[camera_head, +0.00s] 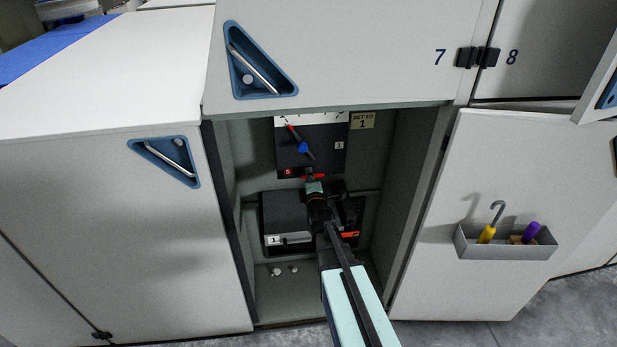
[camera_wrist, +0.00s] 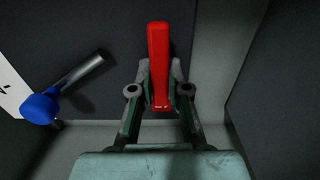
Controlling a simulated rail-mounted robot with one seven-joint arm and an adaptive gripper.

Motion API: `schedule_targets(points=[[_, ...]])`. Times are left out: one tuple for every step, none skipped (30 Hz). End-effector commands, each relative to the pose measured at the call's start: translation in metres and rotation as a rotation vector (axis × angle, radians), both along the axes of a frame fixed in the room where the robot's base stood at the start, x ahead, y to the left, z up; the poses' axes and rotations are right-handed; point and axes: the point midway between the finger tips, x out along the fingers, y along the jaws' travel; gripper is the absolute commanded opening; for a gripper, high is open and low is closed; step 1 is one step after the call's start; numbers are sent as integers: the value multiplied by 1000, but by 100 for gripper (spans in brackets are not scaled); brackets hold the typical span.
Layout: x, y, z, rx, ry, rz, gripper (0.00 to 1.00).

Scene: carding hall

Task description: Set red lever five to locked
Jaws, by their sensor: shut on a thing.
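The red lever (camera_head: 317,176) is low on the dark panel (camera_head: 325,152) inside the open cabinet, beside a red label (camera_head: 288,172) reading 5. In the wrist view the red lever (camera_wrist: 159,65) is a long bar pointing up the picture, between the fingers. My gripper (camera_head: 314,184) reaches into the cabinet and is shut on the lever. Its two fingers (camera_wrist: 159,90) lie on either side of the bar in the wrist view. The gripper and arm hide part of the lever and its mount in the head view. No locked mark is legible.
A blue-hubbed lever (camera_head: 303,147) with a red end sits above on the panel; its blue knob (camera_wrist: 40,108) is left of my gripper. A dark box (camera_head: 285,213) stands below. The cabinet door (camera_head: 500,285) is open at right, bearing a grey tray (camera_head: 505,249).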

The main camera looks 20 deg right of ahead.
Motion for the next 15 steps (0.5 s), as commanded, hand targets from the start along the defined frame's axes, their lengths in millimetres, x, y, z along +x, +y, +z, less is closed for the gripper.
schedule_targets(points=[[1,0,1,-7,0,1,0],[1,0,1,-7,0,1,0],[1,0,1,-7,0,1,0],[1,0,1,-7,0,1,22],[1,0,1,-7,0,1,33],[1,0,1,-6,0,1,42],[1,0,1,-6,0,1,42],[1,0,1,-5,-1,1,42],[0,0,1,-5,-1,1,42],[0,0,1,-4,-1,1,42],[0,0,1,-4,-1,0,42],[0,0,0,-4,0,0,42],[0,0,0,-3,0,0,42],[0,0,0,-3,0,0,42],[0,0,0,-3,0,0,42]])
